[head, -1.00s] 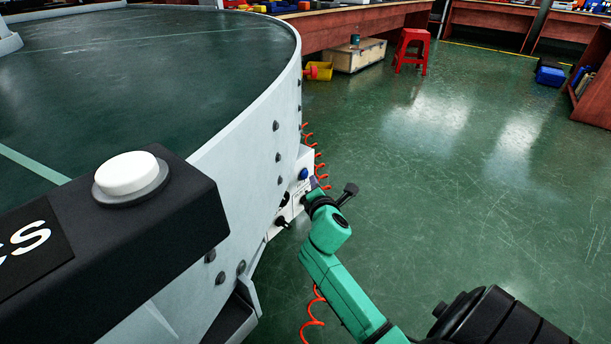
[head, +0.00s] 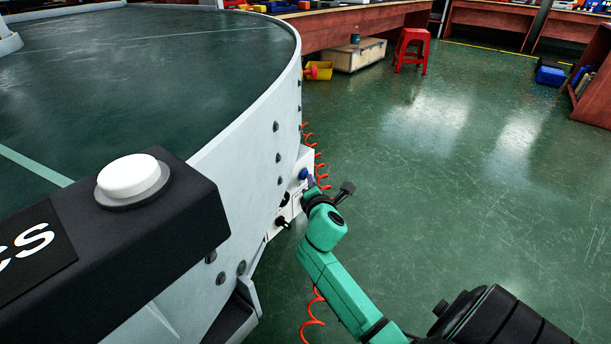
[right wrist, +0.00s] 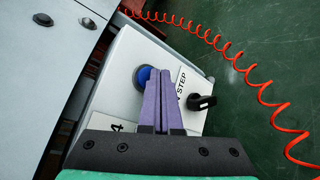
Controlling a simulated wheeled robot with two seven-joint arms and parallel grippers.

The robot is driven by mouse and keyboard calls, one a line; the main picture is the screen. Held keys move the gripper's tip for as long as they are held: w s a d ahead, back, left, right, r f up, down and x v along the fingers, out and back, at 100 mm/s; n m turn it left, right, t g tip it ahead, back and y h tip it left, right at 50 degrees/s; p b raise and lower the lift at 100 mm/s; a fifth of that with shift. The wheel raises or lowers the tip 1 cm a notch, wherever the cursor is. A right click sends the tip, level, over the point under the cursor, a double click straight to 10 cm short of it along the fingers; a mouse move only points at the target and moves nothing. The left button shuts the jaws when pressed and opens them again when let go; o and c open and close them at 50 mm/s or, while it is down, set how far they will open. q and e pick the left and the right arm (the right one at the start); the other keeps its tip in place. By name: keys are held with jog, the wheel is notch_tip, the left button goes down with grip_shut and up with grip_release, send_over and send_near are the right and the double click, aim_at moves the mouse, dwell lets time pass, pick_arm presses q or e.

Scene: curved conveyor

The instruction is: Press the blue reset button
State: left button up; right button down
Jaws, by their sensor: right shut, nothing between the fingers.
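The blue button (head: 304,174) is on a white control panel (head: 296,205) low on the conveyor's side. The right wrist view shows the round blue button (right wrist: 142,75) in a dark ring on the panel (right wrist: 122,62). My right gripper (head: 311,183) is beside it, and in the right wrist view its purple fingers (right wrist: 158,72) are shut together and empty. The fingertips overlap the button's right part, hiding some of it. I cannot tell whether they touch it. My left gripper is not in view.
A black knob (right wrist: 200,103) sits on the panel to the right of the fingers, near printed lettering. A coiled red cable (right wrist: 225,50) hangs beside the panel. The curved conveyor (head: 150,70) fills the left. Green floor (head: 470,200) to the right is open, with a red stool (head: 411,48) farther back.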

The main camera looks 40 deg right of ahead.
jog(key=shift+w+a, duration=0.1)
jog(key=shift+w, duration=0.25)
dwell(0.3)
jog(key=shift+s+d+p, duration=0.25)
jog(key=shift+s+p, duration=0.2)
jog(key=shift+s, duration=0.35)
jog(key=s, duration=0.2)
jog(key=s+d+p, duration=0.1)
jog(key=s, duration=0.1)
jog(key=shift+s+d, duration=0.2)
jog(key=shift+s, duration=0.2)
dwell(0.8)
